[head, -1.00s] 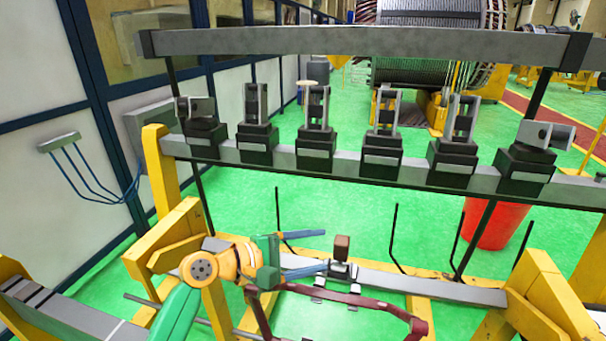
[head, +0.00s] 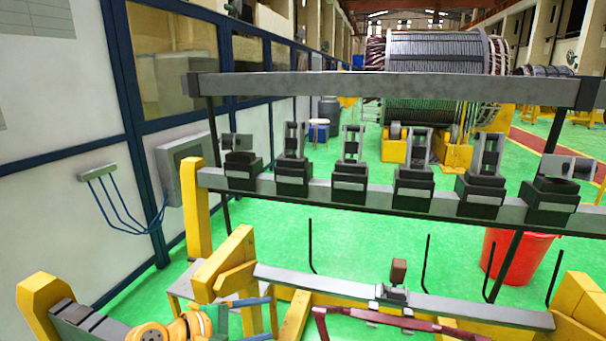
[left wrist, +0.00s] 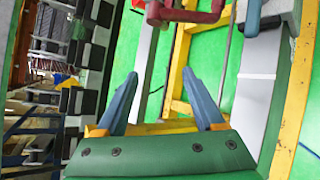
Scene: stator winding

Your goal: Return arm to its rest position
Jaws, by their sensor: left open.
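My left gripper (head: 254,318) is at the bottom left of the head view, with its blue fingers spread. In the left wrist view my left gripper (left wrist: 165,100) is open, with nothing between its two blue fingers. A dark red frame (head: 390,320) lies at the bottom of the head view, to the right of the gripper and apart from it. Part of the red frame also shows at the top of the left wrist view (left wrist: 185,14). My right gripper is not in the frames.
A grey rail (head: 400,301) on yellow supports carries a small brown block (head: 398,271). Behind it, a rack bar (head: 330,190) bears several black clamps. A red bin (head: 517,256) stands at the right. Green floor (head: 270,225) lies open between.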

